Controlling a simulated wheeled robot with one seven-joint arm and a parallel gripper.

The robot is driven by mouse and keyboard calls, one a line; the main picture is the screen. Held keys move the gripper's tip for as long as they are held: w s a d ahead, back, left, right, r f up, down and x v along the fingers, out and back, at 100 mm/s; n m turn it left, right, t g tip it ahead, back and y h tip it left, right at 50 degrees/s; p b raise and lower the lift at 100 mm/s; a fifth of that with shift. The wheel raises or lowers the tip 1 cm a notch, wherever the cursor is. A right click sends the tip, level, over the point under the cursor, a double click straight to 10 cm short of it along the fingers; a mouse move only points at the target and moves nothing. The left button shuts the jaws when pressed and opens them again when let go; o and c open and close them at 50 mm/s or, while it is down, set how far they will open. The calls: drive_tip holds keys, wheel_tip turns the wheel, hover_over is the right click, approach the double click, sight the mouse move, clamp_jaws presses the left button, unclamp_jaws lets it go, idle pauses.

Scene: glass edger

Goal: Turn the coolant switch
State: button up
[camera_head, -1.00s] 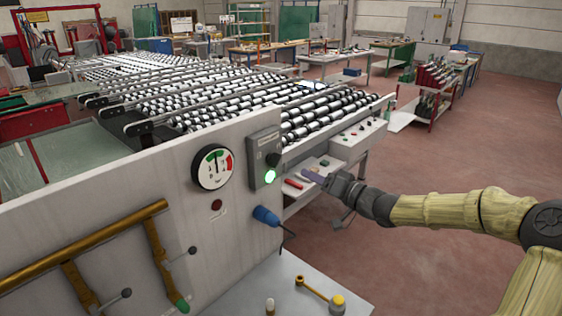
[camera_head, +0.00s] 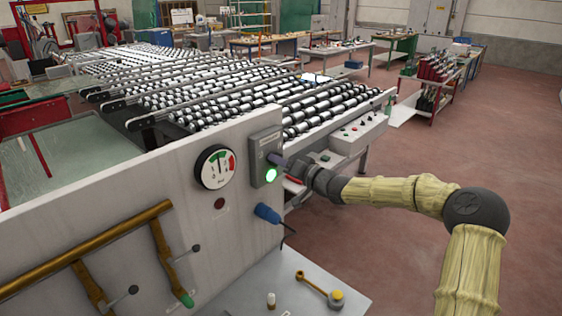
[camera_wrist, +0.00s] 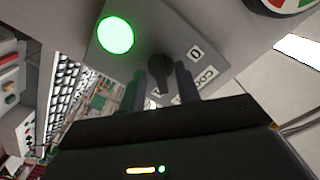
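A lit green lamp (camera_wrist: 115,35) is beside the knob and also shows in the head view (camera_head: 271,175). My gripper (camera_wrist: 160,78) is open, with one finger on each side of the knob and gaps visible. In the head view my gripper (camera_head: 284,163) reaches the box from the right and mostly hides the knob.
A round gauge (camera_head: 215,167) and a blue plug (camera_head: 267,213) are on the same white panel (camera_head: 130,190). Brass pipes (camera_head: 90,245) run at lower left. A roller conveyor (camera_head: 240,95) lies behind. Open floor (camera_head: 440,150) is at right.

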drive_tip(key=shift+c, duration=0.4)
clamp_jaws()
drive_tip(key=shift+f+n, duration=0.1)
drive_tip(key=shift+n, duration=0.2)
drive_tip(key=shift+n+b, duration=5.45)
drive_tip(key=shift+n, duration=2.25)
